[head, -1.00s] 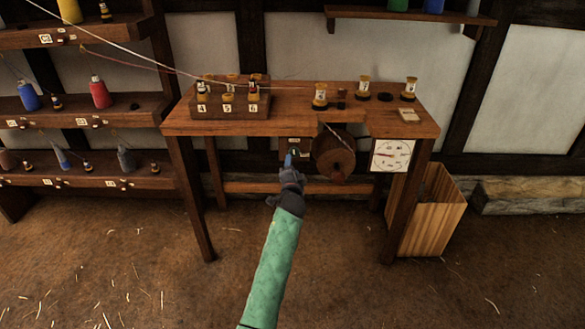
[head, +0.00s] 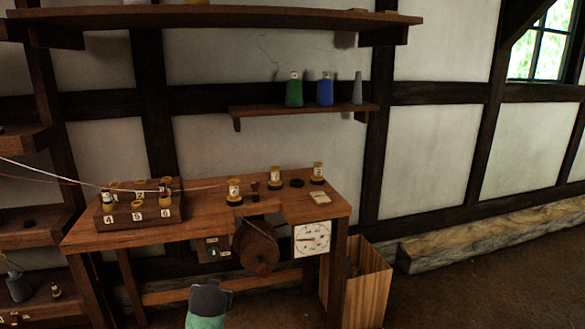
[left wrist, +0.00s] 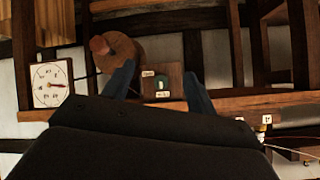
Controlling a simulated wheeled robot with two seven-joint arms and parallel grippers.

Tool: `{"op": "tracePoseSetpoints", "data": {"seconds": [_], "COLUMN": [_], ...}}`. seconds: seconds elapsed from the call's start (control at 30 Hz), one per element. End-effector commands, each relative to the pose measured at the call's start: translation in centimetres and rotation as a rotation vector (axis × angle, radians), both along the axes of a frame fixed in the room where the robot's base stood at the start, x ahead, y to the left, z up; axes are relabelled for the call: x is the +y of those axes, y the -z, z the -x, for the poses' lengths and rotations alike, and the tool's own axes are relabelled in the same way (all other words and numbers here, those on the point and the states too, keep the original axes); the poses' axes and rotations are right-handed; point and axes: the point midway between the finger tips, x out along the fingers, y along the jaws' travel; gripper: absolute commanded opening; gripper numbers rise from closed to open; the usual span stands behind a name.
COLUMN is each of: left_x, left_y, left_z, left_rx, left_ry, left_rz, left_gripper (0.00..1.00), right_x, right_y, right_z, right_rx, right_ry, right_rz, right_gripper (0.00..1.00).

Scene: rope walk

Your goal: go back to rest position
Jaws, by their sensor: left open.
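My left gripper (head: 210,296) shows at the bottom of the head view as a dark hand above a green sleeve, below the bench and apart from it. In the left wrist view its two dark blue fingers (left wrist: 159,70) are spread apart with nothing between them that they touch. The same plate (head: 213,252) is on the bench front in the head view. My right gripper is not in view.
The wooden bench (head: 200,229) carries a numbered block (head: 140,217) with spools and threads. A round wooden drum (head: 256,247) and a white dial (head: 312,239) are on its front. A wooden bin (head: 369,285) stands at right. Floor further right is clear.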

Motion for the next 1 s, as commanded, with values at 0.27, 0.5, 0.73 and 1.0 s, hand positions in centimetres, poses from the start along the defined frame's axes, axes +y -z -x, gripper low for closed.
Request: {"op": "tracePoseSetpoints", "data": {"seconds": [0.27, 0.5, 0.73, 1.0], "left_x": [-4.7, -7.9, -9.4, -9.9], "left_y": [0.7, 1.8, 2.7, 5.9], "left_z": [12.2, 22.8, 31.2, 40.7], "left_rx": [0.2, 0.348, 0.44, 0.6], "left_ry": [0.071, 0.166, 0.222, 0.229], "left_rz": [0.207, 0.279, 0.306, 0.309], "left_gripper": [0.57, 0.57, 0.57, 0.57], "right_x": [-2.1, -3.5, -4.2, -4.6], "right_y": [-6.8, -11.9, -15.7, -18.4], "right_z": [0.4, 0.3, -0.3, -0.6], "right_rx": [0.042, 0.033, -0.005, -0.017], "right_ry": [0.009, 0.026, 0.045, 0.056], "right_rz": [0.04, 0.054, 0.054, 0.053], "right_gripper": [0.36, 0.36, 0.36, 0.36]}}
